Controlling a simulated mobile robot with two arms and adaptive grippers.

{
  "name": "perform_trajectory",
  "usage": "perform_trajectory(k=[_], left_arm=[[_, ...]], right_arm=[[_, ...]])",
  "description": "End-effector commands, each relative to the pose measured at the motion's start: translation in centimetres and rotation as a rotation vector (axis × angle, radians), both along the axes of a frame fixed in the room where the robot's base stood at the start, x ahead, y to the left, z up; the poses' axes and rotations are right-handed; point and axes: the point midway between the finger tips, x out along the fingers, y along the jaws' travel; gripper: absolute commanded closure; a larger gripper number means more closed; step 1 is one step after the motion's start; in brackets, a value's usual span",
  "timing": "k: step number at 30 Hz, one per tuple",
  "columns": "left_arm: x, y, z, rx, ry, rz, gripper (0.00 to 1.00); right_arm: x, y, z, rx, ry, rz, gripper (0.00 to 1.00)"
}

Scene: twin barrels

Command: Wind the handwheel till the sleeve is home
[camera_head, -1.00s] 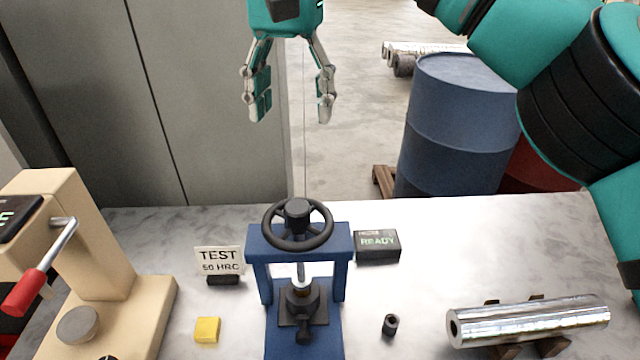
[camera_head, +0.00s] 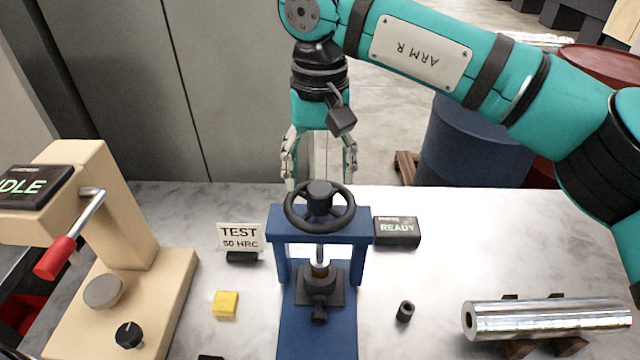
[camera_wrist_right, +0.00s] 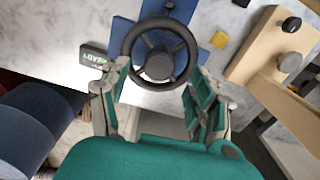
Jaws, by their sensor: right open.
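The black handwheel (camera_head: 320,207) sits on top of the blue press (camera_head: 362,240). It also shows in the right wrist view (camera_wrist_right: 160,66), where it lies between and just past my fingers. Below it, a small pale sleeve-like ring (camera_head: 320,268) sits at the foot of the screw, at the mouth of a dark housing (camera_head: 319,285); how deep it sits is too small to tell. My right gripper (camera_head: 320,178) is open and empty, behind and above the handwheel, with its fingers pointing down at either side. It also shows in the right wrist view (camera_wrist_right: 155,84). My left gripper is out of view.
A cream tester (camera_head: 125,225) with a red-handled lever stands at left. A TEST card (camera_head: 240,237), yellow block (camera_head: 226,305), READY box (camera_head: 397,232), small dark bush (camera_head: 405,311) and shiny cylinder (camera_head: 550,319) are on the table. A blue barrel (camera_head: 470,150) stands behind.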

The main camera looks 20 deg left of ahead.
Motion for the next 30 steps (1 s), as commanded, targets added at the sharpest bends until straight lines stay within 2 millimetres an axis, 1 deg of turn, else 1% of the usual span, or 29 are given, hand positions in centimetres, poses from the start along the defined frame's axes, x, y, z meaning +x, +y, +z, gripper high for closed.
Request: perform_trajectory(k=[1, 3, 7, 12, 18, 20, 30], left_arm=[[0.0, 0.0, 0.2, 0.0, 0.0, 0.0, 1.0], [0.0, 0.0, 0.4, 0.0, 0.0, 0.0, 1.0], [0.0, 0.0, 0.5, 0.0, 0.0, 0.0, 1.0], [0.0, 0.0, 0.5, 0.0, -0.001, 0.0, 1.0], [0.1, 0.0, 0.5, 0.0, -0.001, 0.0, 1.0], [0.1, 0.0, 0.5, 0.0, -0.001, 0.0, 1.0], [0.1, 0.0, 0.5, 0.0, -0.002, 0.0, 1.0]], right_arm=[[-0.1, -0.1, -0.9, -0.001, 0.004, 0.002, 0.37], [0.0, -0.1, -1.8, 0.0, 0.002, 0.0, 0.37], [0.0, -0.1, -3.1, 0.0, 0.001, 0.0, 0.37], [0.0, 0.0, -3.8, 0.001, 0.0, -0.001, 0.37], [0.0, 0.0, -3.8, 0.0, 0.0, -0.001, 0.37], [0.0, 0.0, -3.8, 0.0, 0.0, -0.001, 0.44], [0.0, 0.0, -3.8, 0.0, 0.0, 0.0, 0.88]])
